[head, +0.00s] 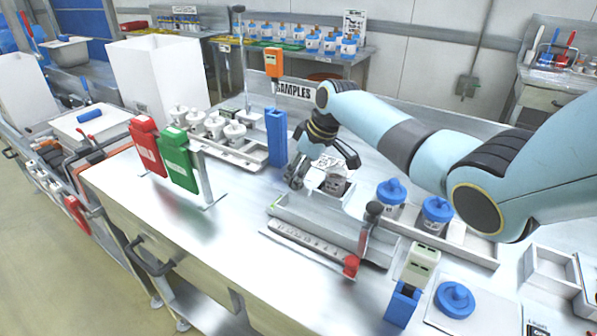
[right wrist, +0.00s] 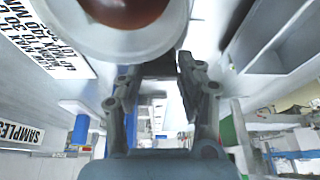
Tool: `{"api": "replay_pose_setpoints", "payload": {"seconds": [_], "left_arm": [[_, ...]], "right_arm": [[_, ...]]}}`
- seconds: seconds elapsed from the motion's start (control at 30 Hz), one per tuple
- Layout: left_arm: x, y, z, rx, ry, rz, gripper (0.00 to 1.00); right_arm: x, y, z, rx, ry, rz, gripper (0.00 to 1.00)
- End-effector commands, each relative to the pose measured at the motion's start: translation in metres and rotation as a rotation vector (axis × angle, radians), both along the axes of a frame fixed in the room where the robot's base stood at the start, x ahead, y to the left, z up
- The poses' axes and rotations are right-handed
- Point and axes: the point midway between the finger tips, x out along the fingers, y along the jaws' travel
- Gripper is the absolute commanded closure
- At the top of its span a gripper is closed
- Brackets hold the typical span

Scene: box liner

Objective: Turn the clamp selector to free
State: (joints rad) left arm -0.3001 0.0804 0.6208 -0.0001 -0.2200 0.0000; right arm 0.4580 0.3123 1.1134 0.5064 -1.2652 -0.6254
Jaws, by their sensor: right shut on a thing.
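My right gripper (head: 322,170) reaches down at the far end of a metal fixture (head: 322,222) on the bench. Its fingers are around a small white piece (head: 314,179) and shut on it; its shape is mostly hidden. A boxy white and dark part (head: 337,187) stands beside the fingers. The fixture has a lever with a dark knob (head: 374,209) and a red block (head: 351,265) at its near right end. I cannot tell which part is the clamp selector. The gripper fingers (right wrist: 160,95) also show in the right wrist view. My left gripper is not in view.
Blue-lidded jars (head: 391,192) stand in a tray right of the fixture. The bench front left is clear. A white rim with dark red inside (right wrist: 125,10) fills the wrist view's top.

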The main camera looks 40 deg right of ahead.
Motion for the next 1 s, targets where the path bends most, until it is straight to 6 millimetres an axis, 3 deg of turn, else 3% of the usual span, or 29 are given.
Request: {"api": "replay_pose_setpoints", "payload": {"seconds": [0.5,1.0], "left_arm": [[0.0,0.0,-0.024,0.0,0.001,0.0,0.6],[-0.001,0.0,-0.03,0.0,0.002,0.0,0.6]], "right_arm": [[0.003,-0.003,-0.001,-0.001,-0.002,0.378,0.95],[0.003,-0.003,0.0,-0.001,-0.002,0.476,0.95]]}}
